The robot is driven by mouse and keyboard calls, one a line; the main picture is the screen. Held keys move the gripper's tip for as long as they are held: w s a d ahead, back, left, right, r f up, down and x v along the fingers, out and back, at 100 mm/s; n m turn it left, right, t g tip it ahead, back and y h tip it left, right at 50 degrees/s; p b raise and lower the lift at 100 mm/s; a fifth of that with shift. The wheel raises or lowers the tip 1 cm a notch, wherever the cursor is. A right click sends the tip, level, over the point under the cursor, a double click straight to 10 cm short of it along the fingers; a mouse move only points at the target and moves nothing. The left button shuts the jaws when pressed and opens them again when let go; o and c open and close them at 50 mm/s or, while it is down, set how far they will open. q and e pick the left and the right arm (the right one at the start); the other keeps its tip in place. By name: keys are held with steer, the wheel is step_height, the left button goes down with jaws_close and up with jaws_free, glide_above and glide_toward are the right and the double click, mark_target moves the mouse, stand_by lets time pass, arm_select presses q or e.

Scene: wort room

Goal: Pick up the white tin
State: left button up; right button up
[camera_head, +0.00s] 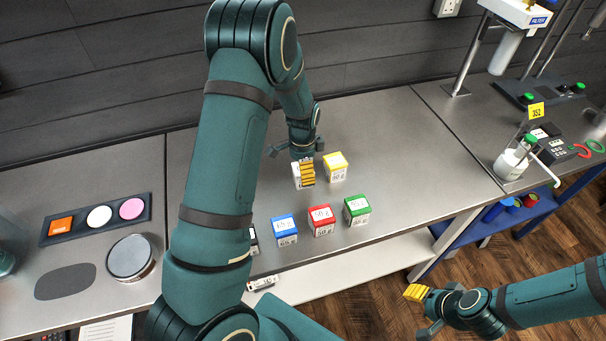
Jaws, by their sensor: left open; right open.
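The white tin (296,176) is a small box-like tin on the grey worktop in the back row, left of the yellow tin (336,168). My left gripper (306,170) reaches down from above at this tin, and its yellow finger pads hide much of it. The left gripper is open; whether it touches the tin cannot be told. My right gripper (416,296) is open and empty, low at the right, over the floor in front of the worktop.
A blue tin (285,230), red tin (322,220) and green tin (357,210) stand in front. A dark tin (254,241) is partly behind my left arm. A bottle (511,163) stands right.

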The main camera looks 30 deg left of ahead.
arm_select(q)
steer(key=shift+f, duration=1.25)
steer(key=c, duration=1.3)
steer(key=shift+c, duration=0.2)
